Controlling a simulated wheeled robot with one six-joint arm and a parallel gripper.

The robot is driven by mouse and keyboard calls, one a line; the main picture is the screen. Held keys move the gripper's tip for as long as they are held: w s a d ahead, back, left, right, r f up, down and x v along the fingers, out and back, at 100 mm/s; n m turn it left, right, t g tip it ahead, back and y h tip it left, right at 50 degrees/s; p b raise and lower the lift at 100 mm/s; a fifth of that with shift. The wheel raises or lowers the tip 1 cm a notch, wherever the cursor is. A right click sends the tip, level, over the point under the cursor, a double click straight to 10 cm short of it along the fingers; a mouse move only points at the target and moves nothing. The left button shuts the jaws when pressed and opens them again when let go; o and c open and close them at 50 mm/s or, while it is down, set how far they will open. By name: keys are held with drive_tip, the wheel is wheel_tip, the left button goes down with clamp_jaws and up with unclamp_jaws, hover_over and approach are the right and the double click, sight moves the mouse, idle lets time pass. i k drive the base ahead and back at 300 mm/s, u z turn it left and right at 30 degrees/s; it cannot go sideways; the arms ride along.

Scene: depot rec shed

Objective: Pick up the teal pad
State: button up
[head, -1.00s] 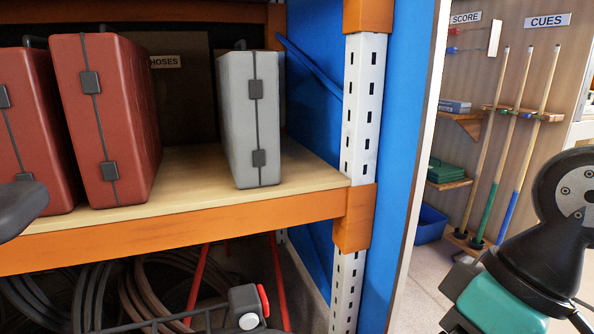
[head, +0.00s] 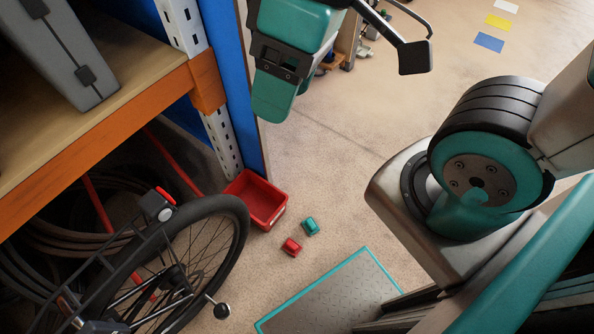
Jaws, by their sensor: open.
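The teal pad (head: 311,226) is a small blocky teal piece lying on the floor in the head view, below the middle of the picture. A similar red pad (head: 291,247) lies just below and left of it, close by. My gripper (head: 413,58) is at the top of the view and partly cut off; a black finger on thin rods shows there. It is open and seems empty. It is well away from the teal pad, which is in plain view. The other finger is not clearly seen.
An open red bin (head: 258,200) stands by the rack upright, just up and left of the pads. A bicycle wheel (head: 235,225) is close on the left. A shelf (head: 110,140) holds a grey case (head: 58,55). Bare floor lies above and right of the pads.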

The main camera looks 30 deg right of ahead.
sight(309, 225)
drive_tip(key=z, duration=1.6)
drive_tip(key=k, duration=0.8)
drive_tip(key=u, duration=2.65)
drive_tip(key=i, duration=0.45)
drive_tip(key=z, duration=2.15)
drive_tip(key=i, duration=0.5)
drive_tip(key=z, duration=0.05)
